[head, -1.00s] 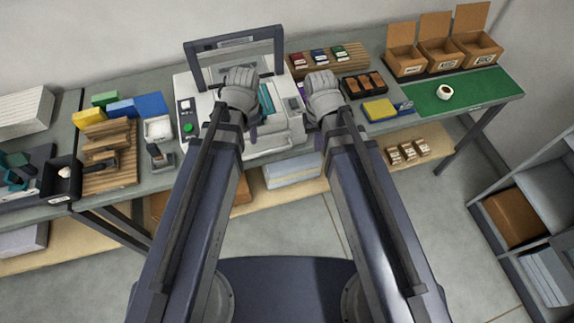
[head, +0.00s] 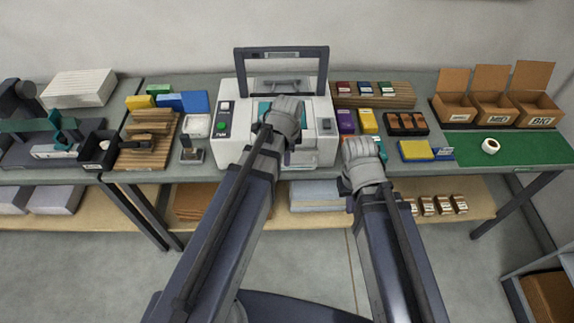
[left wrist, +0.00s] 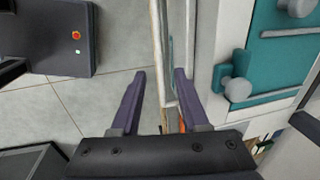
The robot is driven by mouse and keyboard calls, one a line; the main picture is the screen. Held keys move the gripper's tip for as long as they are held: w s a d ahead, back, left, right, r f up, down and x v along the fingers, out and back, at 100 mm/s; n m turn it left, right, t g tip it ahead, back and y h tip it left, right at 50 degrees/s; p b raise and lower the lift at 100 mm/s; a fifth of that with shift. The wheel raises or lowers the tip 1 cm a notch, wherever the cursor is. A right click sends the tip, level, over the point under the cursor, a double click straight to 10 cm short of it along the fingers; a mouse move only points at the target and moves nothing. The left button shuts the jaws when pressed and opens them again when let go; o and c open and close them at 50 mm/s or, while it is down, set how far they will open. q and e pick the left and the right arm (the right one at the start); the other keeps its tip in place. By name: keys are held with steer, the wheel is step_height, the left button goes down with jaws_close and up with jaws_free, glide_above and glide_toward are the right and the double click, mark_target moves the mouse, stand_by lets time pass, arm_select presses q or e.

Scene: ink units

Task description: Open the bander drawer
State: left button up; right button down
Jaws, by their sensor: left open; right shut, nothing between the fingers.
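The bander (head: 312,150) is a white machine on the bench with a dark upright frame, a green button and a teal top. My left gripper (head: 287,150) is over its front right part, and my wrist hides much of the bander front in the head view. In the left wrist view my left gripper (left wrist: 160,85) is open, with a thin pale edge running between its purple fingers. The teal panel (left wrist: 270,50) with grey knobs is right of them. I cannot tell which edge is the drawer's. My right gripper (head: 362,158) is shut and empty, just right of the bander.
Colored boxes (head: 357,122) and a dark tray (head: 406,124) stand right of the bander. A green mat (head: 480,150) with a tape roll (head: 490,146) lies farther right. A small device (head: 191,151) stands to the left. Clear floor (head: 315,255) lies in front.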

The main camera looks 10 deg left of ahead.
arm_select(q)
steer(key=f+b, duration=0.3)
steer(key=w+f+b, duration=0.1)
steer(key=f, duration=0.1)
steer(key=shift+a+f, duration=0.15)
steer(key=shift+a, duration=0.05)
steer(key=shift+c, duration=0.2)
jaws_close()
stand_by(1.1)
